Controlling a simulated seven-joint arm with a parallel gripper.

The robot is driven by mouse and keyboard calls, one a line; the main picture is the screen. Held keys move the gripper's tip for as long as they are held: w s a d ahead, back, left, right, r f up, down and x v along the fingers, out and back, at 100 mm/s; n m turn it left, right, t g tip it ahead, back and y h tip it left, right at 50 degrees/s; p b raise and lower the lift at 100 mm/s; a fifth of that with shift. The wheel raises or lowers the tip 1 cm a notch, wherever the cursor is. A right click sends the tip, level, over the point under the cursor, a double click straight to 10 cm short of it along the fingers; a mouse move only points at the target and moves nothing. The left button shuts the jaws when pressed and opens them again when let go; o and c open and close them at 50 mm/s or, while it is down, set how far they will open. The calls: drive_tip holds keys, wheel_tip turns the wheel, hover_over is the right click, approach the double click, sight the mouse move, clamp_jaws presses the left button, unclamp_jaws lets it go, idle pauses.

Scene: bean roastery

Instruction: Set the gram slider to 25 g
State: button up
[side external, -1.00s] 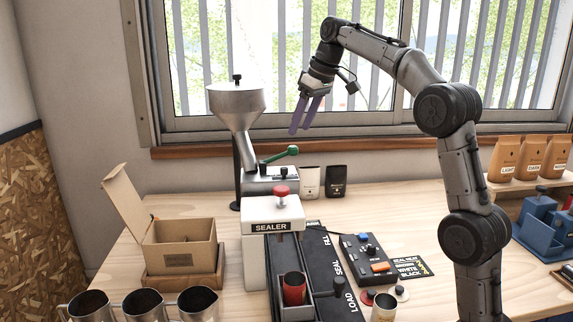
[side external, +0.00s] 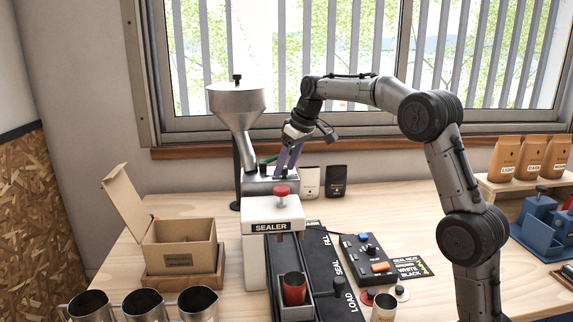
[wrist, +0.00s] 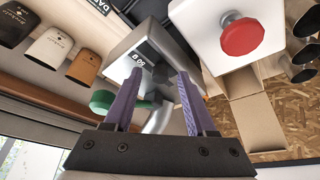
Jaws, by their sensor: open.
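The steel doser (side external: 236,112) has a hopper above a grey metal box (side external: 262,186). A small dark knob (side external: 263,169) stands on the box top; I cannot tell whether it is the gram slider. My gripper (side external: 284,172) is open and points down over the box's right part, its purple fingers partly hiding the green-handled lever (side external: 268,160). In the wrist view, the open fingers (wrist: 160,73) frame the box (wrist: 148,58), with a small label whose reading is unclear. The green handle (wrist: 108,102) is beside one finger. The slider's setting is not readable.
The white sealer (side external: 271,215) with a red knob (side external: 281,191) stands in front of the doser. Black and white bags (side external: 336,181) stand right of it. A control panel (side external: 371,258), cardboard box (side external: 180,245) and metal cups (side external: 198,303) are nearer the front.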

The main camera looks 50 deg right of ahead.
drive_tip(key=shift+c, duration=0.3)
clamp_jaws()
idle(1.1)
